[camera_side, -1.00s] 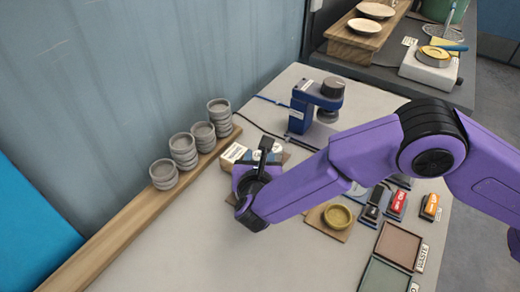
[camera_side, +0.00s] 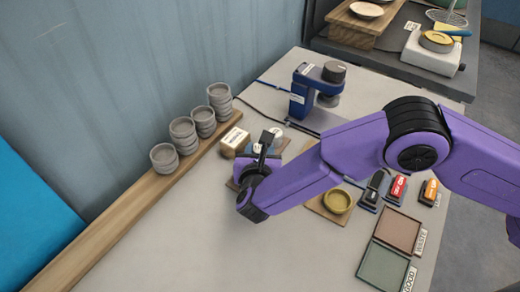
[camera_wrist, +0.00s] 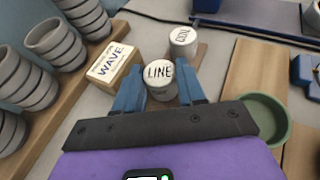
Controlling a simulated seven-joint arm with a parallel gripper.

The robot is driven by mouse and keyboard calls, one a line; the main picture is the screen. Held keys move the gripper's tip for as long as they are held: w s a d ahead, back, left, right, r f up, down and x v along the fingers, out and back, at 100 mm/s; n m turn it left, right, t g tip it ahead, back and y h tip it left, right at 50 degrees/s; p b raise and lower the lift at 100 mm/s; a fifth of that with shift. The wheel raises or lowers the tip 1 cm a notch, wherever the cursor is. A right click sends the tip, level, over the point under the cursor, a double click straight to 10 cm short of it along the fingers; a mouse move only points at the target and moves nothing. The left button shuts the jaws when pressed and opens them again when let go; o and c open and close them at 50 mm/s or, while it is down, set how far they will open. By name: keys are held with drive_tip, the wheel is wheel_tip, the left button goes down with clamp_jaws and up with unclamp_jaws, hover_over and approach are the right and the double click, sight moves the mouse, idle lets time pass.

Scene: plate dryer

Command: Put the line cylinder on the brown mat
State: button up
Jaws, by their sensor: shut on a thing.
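The line cylinder (camera_wrist: 160,82), pale with LINE on its top, is between the two blue fingers of my gripper (camera_wrist: 158,75) in the wrist view. My gripper is shut on it. In the side view my gripper (camera_side: 252,172) is low over the table, and its wrist hides most of the held cylinder. I cannot tell whether the cylinder's base touches anything. A brown mat (camera_wrist: 201,55) shows partly beside and under a second pale lettered cylinder (camera_wrist: 183,40), just beyond the held one.
A WAVE block (camera_wrist: 112,62) stands close on the left, near stacked grey cups (camera_side: 204,122). A round dish (camera_side: 337,202) on a wooden board lies to the right. A blue device (camera_side: 312,90) stands behind. Brown (camera_side: 398,230) and green (camera_side: 384,268) trays lie front right.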

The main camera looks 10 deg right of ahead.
drive_tip(key=shift+f, duration=0.7)
drive_tip(key=o, duration=1.2)
drive_tip(key=shift+s, duration=0.1)
drive_tip(key=shift+o, duration=0.4)
drive_tip(key=shift+f, duration=0.1)
drive_tip(key=shift+o, duration=1.2)
drive_tip(key=shift+s+a, duration=0.1)
drive_tip(key=shift+s, duration=0.1)
drive_tip(key=shift+w+r, duration=0.15)
drive_tip(key=shift+r, duration=1.7)
drive_tip(key=shift+w+r, duration=0.15)
drive_tip(key=shift+r, duration=1.7)
